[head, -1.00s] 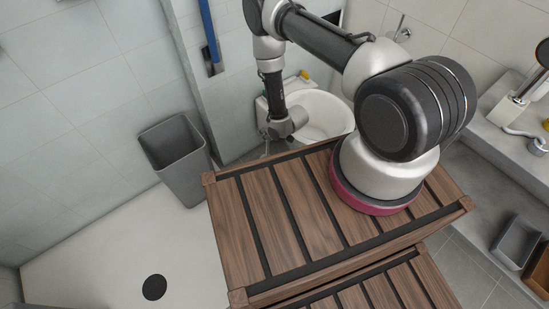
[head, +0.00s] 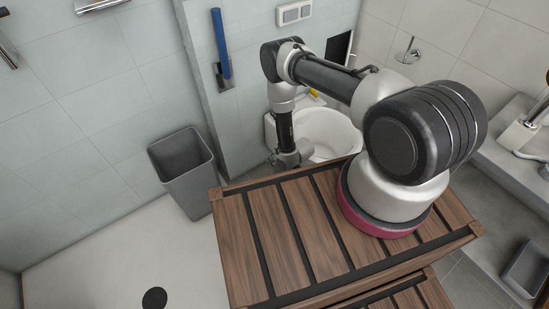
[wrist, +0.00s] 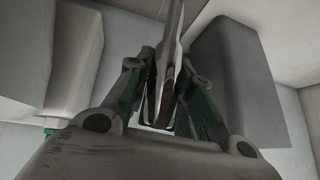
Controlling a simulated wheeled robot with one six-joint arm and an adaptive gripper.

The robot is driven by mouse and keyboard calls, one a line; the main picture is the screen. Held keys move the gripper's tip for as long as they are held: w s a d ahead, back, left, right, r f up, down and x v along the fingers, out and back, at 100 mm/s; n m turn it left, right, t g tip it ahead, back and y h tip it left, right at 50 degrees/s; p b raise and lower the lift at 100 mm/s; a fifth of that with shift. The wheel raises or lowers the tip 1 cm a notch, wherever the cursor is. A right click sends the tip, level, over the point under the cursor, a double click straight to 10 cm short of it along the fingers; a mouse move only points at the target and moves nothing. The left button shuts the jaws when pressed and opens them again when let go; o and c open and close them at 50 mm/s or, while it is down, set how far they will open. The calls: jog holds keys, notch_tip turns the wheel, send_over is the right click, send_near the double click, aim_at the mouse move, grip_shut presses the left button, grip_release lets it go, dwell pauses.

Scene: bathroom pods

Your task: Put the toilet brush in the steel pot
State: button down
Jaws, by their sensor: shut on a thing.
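My gripper (wrist: 172,103) shows in the wrist view, its two fingers closed on a thin grey upright handle (wrist: 171,45), which I take to be the toilet brush's. The rest of the brush is hidden below the fingers. In the head view my wrist (head: 290,158) is low behind the far edge of the wooden bench, in front of the toilet, and the fingertips are hidden. I cannot make out the steel pot in either view.
The slatted wooden bench (head: 275,245) lies between the head camera and my wrist. A grey bin (head: 182,165) stands left of it. The white toilet (head: 335,130) is behind my wrist. A blue-handled thing (head: 221,45) hangs on the wall. A grey counter (head: 500,180) is at right.

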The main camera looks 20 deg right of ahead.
jog(key=shift+f, duration=0.3)
jog(key=c, duration=1.2)
grip_release()
jog(key=shift+o, duration=0.2)
